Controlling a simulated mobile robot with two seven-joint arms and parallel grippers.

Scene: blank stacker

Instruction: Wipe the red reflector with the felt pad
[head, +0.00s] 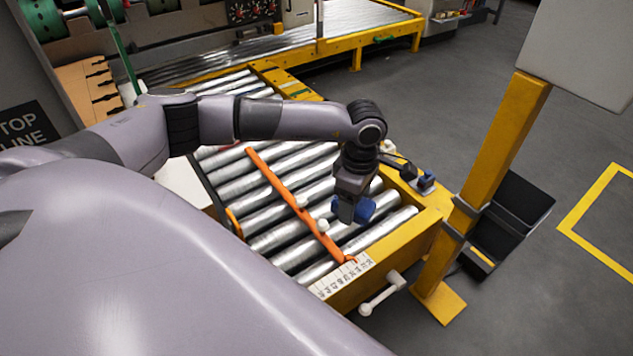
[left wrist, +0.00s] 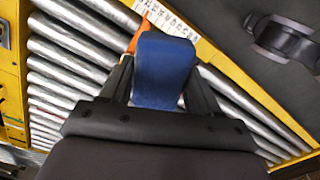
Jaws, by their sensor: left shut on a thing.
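My left gripper (head: 347,212) is shut on a blue pad (head: 366,210), which I take to be the felt pad. The gripper points down over the near right end of the roller bed. In the left wrist view the blue pad (left wrist: 165,68) sits between the two dark fingers, with rollers and the orange bar beyond it. I cannot make out the red reflector in either view. My right gripper is not in view.
Metal rollers (head: 275,235) lie in a yellow frame (head: 432,222), crossed by an orange bar (head: 275,183). A white crank handle (head: 383,293) sticks out at the front. A yellow post (head: 497,150) and black bin (head: 515,212) stand right. Open floor lies beyond.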

